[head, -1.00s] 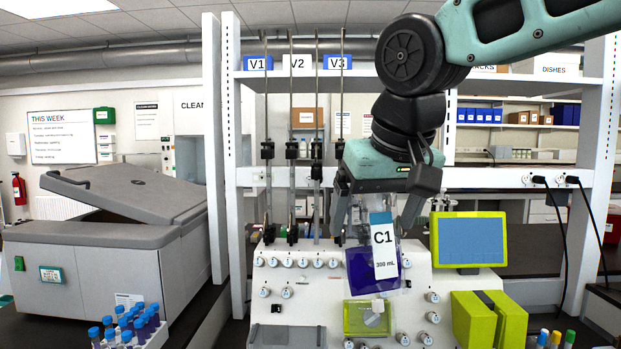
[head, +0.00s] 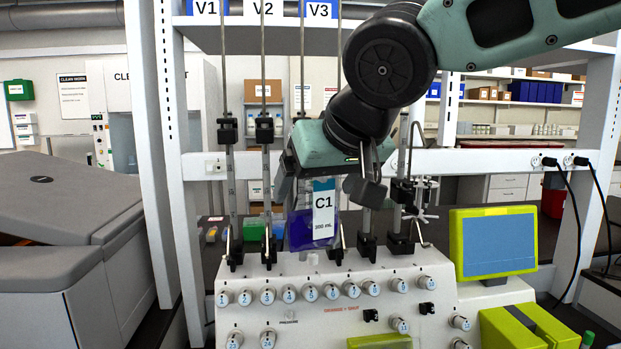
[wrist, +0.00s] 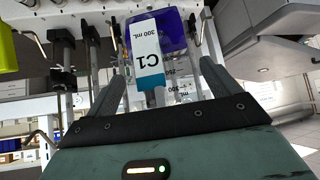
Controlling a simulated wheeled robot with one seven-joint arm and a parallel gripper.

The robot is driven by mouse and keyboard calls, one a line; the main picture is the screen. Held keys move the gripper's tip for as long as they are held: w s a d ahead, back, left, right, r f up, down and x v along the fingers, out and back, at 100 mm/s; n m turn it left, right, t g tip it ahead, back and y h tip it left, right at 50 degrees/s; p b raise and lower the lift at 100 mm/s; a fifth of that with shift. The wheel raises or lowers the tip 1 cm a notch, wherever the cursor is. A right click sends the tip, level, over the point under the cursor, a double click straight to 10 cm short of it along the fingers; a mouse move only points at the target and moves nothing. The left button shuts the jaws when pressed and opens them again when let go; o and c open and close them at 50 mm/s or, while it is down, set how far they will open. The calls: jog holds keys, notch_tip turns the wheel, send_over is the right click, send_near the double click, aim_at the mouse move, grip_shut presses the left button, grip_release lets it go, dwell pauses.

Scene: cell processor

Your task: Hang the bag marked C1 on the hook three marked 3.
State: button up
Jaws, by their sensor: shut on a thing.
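The bag marked C1 (head: 300,228) hangs below my gripper (head: 323,188), with dark blue-purple liquid and a white 300 mL label. My gripper is shut on the bag's top, with one finger on each side. In the wrist view, the bag (wrist: 172,32) lies between the fingers of my gripper (wrist: 160,85). In the head view, the bag is in front of the upright rods, just above the machine's back edge. A rod (head: 302,65) stands under the V3 sign (head: 320,10), its lower part hidden by my gripper. I cannot make out a hook marked 3.
The white machine (head: 250,300) has rows of numbered knobs. Rods with black clamps (head: 265,130) stand close on the left, and more stand to the right (head: 402,190). A yellow-green screen (head: 493,245) is at right. A grey centrifuge (head: 50,240) is at left.

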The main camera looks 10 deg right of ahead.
jog(key=w+f+p, duration=0.2)
jog(key=w+p, duration=0.1)
jog(key=w, duration=0.6)
jog(key=shift+f+p, duration=0.35)
jog(key=shift+f, duration=0.05)
dwell(0.4)
jog(key=shift+f+b, duration=0.25)
jog(key=shift+b, duration=0.25)
dwell(0.4)
jog(key=o, duration=1.1)
jog(key=shift+o, duration=0.2)
